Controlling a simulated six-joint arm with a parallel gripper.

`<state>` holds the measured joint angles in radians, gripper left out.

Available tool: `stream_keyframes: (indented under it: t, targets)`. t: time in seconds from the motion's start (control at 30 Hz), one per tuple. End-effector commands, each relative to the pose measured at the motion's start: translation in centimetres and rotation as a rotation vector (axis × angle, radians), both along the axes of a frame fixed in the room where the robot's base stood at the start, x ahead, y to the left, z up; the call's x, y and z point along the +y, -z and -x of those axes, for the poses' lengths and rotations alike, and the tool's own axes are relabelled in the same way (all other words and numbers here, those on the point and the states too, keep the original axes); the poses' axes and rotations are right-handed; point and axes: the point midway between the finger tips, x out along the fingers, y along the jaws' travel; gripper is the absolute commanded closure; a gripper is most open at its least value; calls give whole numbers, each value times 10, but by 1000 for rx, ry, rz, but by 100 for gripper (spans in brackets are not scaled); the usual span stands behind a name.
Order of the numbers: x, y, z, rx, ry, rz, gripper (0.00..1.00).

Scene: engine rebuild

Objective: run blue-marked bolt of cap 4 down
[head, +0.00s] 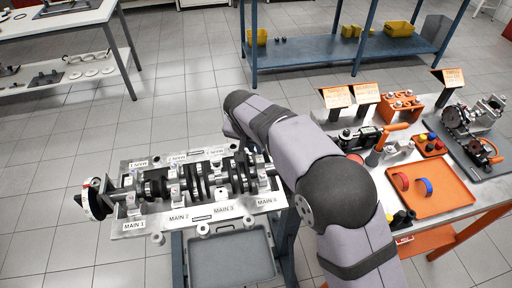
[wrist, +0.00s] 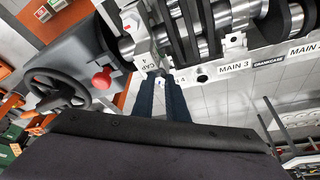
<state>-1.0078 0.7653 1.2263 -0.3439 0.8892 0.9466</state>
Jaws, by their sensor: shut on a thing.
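Cap 4 (wrist: 148,60), a pale block with a lettered face, sits across the crankshaft (wrist: 196,22) at the MAIN 4 end of the crankcase. In the wrist view my gripper (wrist: 164,80) has its two dark fingers close together at the near edge of this cap. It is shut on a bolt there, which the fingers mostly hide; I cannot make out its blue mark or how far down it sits. In the head view the crankcase (head: 140,226) lies on its stand, and my arm hides the gripper tips and part of the cap 4 end.
A grey tray (head: 230,258) is below the crankcase. A bench at right holds an orange tray (head: 438,195) with red and blue rings, tools and engine parts. A dark handwheel (wrist: 48,85) and red knob (wrist: 102,80) are close left of my gripper in the wrist view.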

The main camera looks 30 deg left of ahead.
Motion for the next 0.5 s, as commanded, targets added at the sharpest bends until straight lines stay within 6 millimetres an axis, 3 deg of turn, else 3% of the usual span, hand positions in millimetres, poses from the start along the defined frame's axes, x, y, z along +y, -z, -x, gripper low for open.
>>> stream_keyframes:
  t: [0.5]
  targets:
    - [7, -6, -1, 2, 489, -3, 100]
